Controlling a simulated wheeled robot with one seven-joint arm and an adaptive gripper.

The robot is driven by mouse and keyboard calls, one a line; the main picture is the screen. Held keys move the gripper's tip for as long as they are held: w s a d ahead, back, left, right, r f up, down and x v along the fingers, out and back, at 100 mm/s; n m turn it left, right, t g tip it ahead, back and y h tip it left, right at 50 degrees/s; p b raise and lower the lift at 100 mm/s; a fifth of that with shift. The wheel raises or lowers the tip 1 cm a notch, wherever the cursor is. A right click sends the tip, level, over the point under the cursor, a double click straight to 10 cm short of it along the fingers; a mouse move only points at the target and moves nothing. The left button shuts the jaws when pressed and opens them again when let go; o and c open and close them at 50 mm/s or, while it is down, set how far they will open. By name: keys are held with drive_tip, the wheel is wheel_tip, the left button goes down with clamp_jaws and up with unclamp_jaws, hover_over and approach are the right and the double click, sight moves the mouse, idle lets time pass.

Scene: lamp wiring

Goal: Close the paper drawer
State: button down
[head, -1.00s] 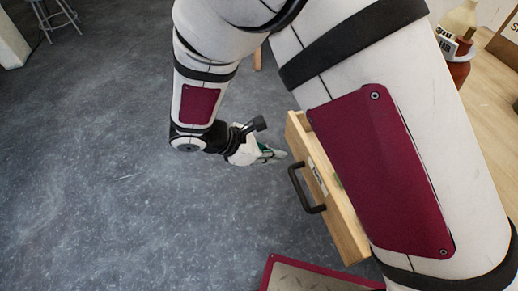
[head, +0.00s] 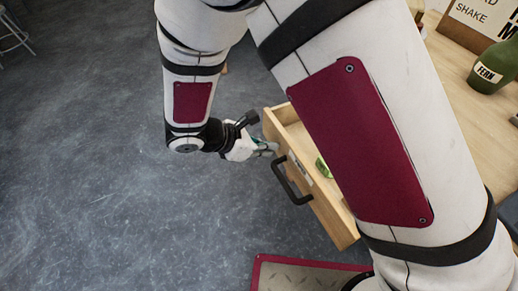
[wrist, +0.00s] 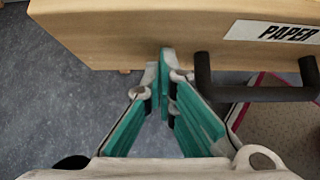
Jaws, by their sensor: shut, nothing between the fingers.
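The paper drawer (head: 325,205) is a light wooden drawer standing open, with a black bar handle (head: 290,182) on its front. In the wrist view its front (wrist: 150,30) fills the top, with a "PAPER" label (wrist: 275,32) and the handle (wrist: 255,93) at the right. My gripper (head: 268,150) is at the drawer front, beside the handle's far end. In the wrist view its teal fingers (wrist: 165,75) are shut and empty, with the tips at the lower edge of the front. I cannot tell whether they touch it. My arm hides part of the drawer.
A green item (head: 322,168) lies inside the drawer. The wooden table (head: 475,130) at the right bears a green bottle (head: 490,68) and a sign (head: 480,15). A red-edged mat (head: 300,275) lies on the floor below.

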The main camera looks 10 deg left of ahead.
drive_tip(key=w+d+b, duration=0.1)
drive_tip(key=w+d, duration=0.3)
drive_tip(key=d, duration=0.2)
drive_tip(key=w+d+b, duration=0.1)
drive_tip(key=w+d, duration=0.3)
drive_tip(key=d, duration=0.2)
drive_tip(key=w+d+b, duration=0.1)
drive_tip(key=w+d, duration=0.3)
drive_tip(key=d, duration=0.2)
drive_tip(key=shift+w+d, duration=0.55)
drive_tip(key=shift+d, duration=0.1)
drive_tip(key=shift+d+r, duration=0.1)
